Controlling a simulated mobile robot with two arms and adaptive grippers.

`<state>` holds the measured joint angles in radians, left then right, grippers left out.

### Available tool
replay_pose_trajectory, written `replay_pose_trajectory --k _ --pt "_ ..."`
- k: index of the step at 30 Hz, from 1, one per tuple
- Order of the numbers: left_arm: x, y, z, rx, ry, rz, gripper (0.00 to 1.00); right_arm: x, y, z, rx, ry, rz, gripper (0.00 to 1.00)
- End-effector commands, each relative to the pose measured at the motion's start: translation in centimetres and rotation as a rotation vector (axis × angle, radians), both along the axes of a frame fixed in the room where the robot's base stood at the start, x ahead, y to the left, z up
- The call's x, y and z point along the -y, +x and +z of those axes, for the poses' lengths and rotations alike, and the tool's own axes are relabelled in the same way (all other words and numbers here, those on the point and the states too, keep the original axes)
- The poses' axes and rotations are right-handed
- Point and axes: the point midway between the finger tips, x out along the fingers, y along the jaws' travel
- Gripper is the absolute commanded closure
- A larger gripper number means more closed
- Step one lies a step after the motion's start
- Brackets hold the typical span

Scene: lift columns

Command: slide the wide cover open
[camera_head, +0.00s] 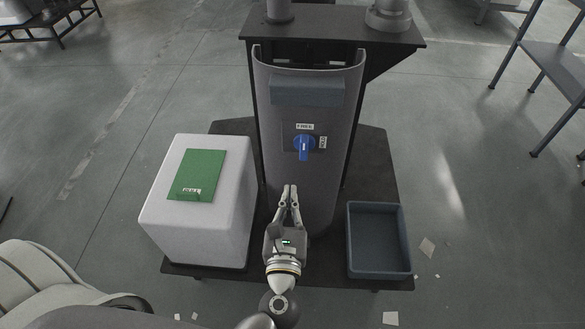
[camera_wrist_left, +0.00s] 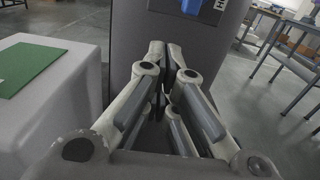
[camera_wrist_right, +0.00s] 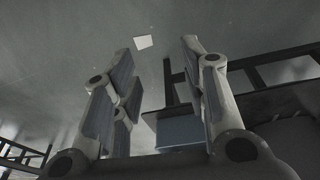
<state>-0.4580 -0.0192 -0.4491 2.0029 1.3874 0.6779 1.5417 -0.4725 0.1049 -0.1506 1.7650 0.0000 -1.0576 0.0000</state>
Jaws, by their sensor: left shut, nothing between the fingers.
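The wide cover (camera_head: 335,170) is a tall, curved grey shell on the front of a dark column. A grey-blue block-shaped handle (camera_head: 307,91) crosses its upper part. Below it a blue knob (camera_head: 304,147) points down, with a "FREE" label above it and another label at its right. My left gripper (camera_head: 290,188) is shut and empty, in front of the cover's lower part and below the knob. In the left wrist view its fingers (camera_wrist_left: 167,55) are together before the cover (camera_wrist_left: 140,22). My right gripper (camera_wrist_right: 157,50) is open and empty, away from the cover.
A pale block (camera_head: 200,226) with a green plate (camera_head: 199,175) on top stands left of the cover. An empty blue-grey tray (camera_head: 378,274) lies at the right on the dark base plate (camera_head: 376,165). A dark top plate (camera_head: 335,30) overhangs the column. Small pale scraps lie on the floor.

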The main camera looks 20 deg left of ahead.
Motion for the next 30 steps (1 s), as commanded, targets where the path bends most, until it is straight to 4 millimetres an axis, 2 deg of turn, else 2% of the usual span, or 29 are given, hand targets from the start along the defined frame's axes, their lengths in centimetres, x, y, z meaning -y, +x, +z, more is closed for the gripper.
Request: replay_pose_trajectory --k 1,6,12,18,30 --pt "-0.3 1.2 0.2 0.003 0.002 0.002 1.0 0.0 -0.2 -0.3 -0.004 0.0 0.0 0.6" --pt "-1.2 4.4 0.2 0.002 0.004 0.0 1.0 0.1 -0.7 -1.6 -0.011 -0.001 0.002 0.6" --pt "-2.0 7.1 0.1 0.001 0.004 -0.001 1.0 0.1 -1.1 -2.6 -0.015 -0.001 0.003 0.6" --pt "-2.3 8.1 0.0 -0.001 0.004 -0.001 1.0 0.1 -1.2 -2.9 -0.017 -0.001 0.003 0.6" --pt "-2.4 8.6 0.0 -0.001 0.004 -0.001 1.0 0.1 -1.3 -2.9 -0.017 -0.002 0.003 0.6"
